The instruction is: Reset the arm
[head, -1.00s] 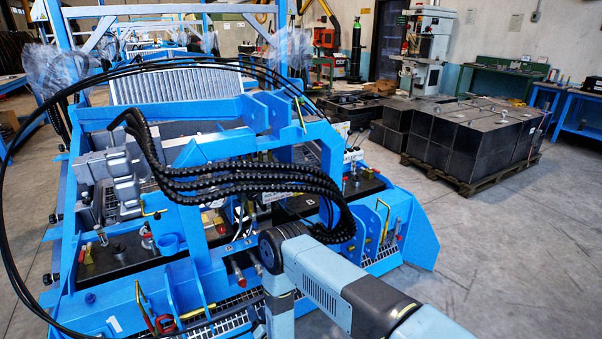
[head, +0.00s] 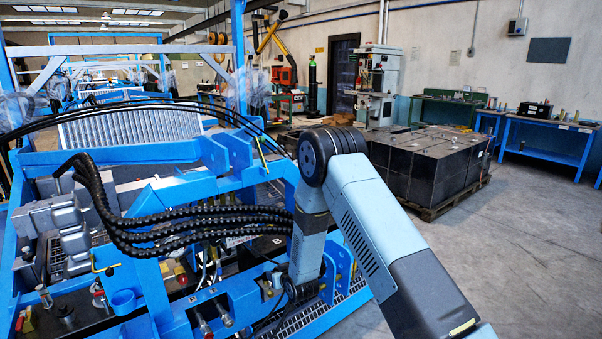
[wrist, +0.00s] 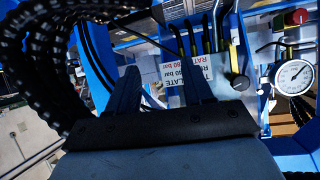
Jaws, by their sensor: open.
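My arm (head: 375,225) rises from the lower right of the head view to a raised elbow, then drops toward the blue machine frame (head: 190,180). My gripper is not clearly visible there. In the wrist view my gripper (wrist: 158,75) has its two dark fingers apart, with nothing between them.
Black ribbed hoses (head: 190,225) loop across the machine left of my arm, and fill the wrist view's left side. A round gauge (wrist: 293,77) is at its right. Dark blocks (head: 430,165) sit on a pallet behind my arm. Floor (head: 530,240) at right is clear.

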